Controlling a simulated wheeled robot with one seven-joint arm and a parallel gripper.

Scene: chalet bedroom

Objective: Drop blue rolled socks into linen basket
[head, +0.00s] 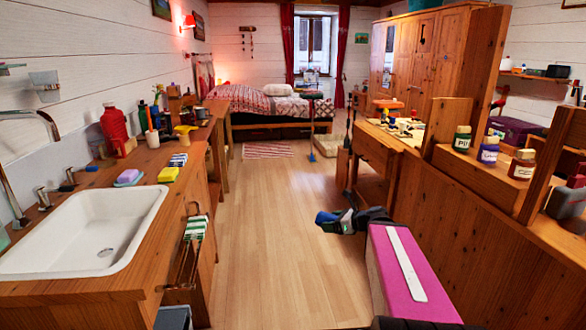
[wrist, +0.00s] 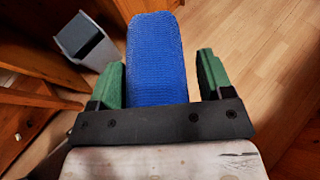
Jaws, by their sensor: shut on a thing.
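The blue rolled socks (wrist: 155,55) are a bright blue knitted roll between the green fingers of my gripper (wrist: 160,72) in the wrist view. My gripper is shut on them, and the roll sticks out past the fingertips. In the head view the blue socks (head: 325,217) show at the tip of my gripper (head: 340,221), held above the wooden floor near the middle. I see nothing that I can surely call the linen basket. A grey open bin (wrist: 66,36) with a dark inside or content stands at upper left in the wrist view.
A wooden counter with a white sink (head: 92,235) runs along the left. A wooden workbench (head: 480,205) with jars stands on the right. The floor (head: 270,220) between them is largely clear. A bed (head: 255,101) and a cream floor block (head: 328,146) are farther back.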

